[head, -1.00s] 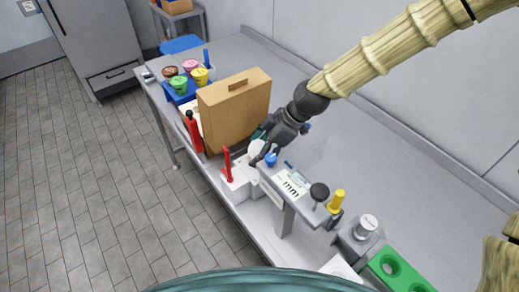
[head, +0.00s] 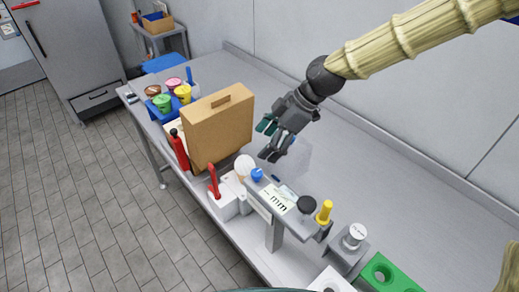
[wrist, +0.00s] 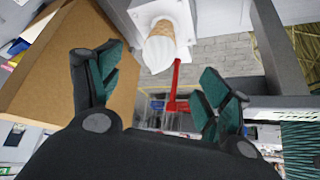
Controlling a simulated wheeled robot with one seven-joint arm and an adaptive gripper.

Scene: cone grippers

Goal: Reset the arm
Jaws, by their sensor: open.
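My gripper (head: 268,140) is open and empty, held above the bench behind the ice cream cone (head: 244,165). In the wrist view my gripper (wrist: 155,90) shows its two teal-padded fingers spread wide apart. The cone (wrist: 165,45) stands in a white holder beyond the fingers, white swirl visible, apart from them. The holder (head: 226,200) with a red lever (head: 213,180) sits at the bench's front edge.
A tall brown box (head: 219,128) stands left of my gripper. A grey raised stand (head: 290,212) with blue, black and yellow knobs is in front. Coloured tubs (head: 163,102) sit at the far left, a green holder (head: 388,272) at right. The bench behind is clear.

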